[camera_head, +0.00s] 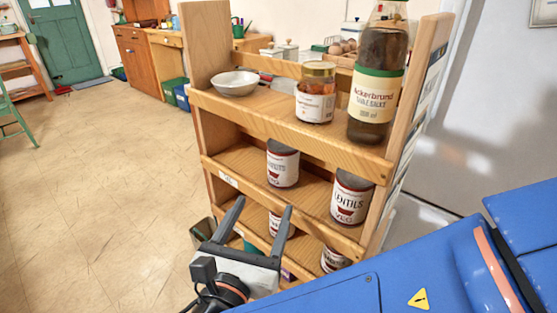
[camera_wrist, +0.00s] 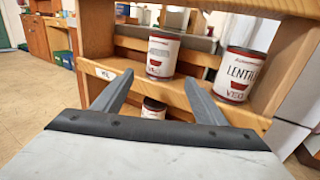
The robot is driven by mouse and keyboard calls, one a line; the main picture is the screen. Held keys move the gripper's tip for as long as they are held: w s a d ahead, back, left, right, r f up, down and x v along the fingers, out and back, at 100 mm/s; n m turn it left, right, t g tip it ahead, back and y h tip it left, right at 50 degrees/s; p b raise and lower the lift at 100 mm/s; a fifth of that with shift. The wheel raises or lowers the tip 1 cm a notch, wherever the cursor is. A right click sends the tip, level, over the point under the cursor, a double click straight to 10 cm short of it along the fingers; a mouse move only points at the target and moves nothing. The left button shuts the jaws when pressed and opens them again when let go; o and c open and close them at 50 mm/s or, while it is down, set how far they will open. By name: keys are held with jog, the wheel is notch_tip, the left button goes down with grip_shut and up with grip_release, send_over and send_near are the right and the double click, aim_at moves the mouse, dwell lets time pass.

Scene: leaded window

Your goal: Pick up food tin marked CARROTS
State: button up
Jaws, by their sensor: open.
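A white-and-red tin (camera_head: 283,167) stands upright on the middle shelf. It also shows in the wrist view (camera_wrist: 162,55). Its label word is too small to read, so I cannot tell if it is CARROTS. A tin marked LENTILS (camera_head: 350,198) stands to its right on the same shelf, also in the wrist view (camera_wrist: 238,74). My gripper (camera_head: 264,203) is open and empty in front of the rack, below the middle shelf's front rail. In the wrist view the fingers (camera_wrist: 158,76) point toward the left tin, apart from it.
The wooden rack (camera_head: 290,131) has front rails and side panels. Two tins, one on the left (camera_head: 276,225) and one on the right (camera_head: 333,260), are partly hidden below. A bowl (camera_head: 235,83), jar (camera_head: 315,92) and sauce bottle (camera_head: 378,85) stand on top.

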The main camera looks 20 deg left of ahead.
aim_at(280, 175)
jog(key=w, duration=1)
jog(key=shift+w+a, duration=0.2)
jog(key=shift+w+d+r, duration=0.1)
jog(key=shift+w, duration=0.85)
jog(key=shift+w+d+r, duration=0.1)
jog(key=shift+w, duration=0.85)
jog(key=shift+w+a, duration=0.15)
jog(key=shift+w, duration=0.6)
jog(key=c, duration=1.2)
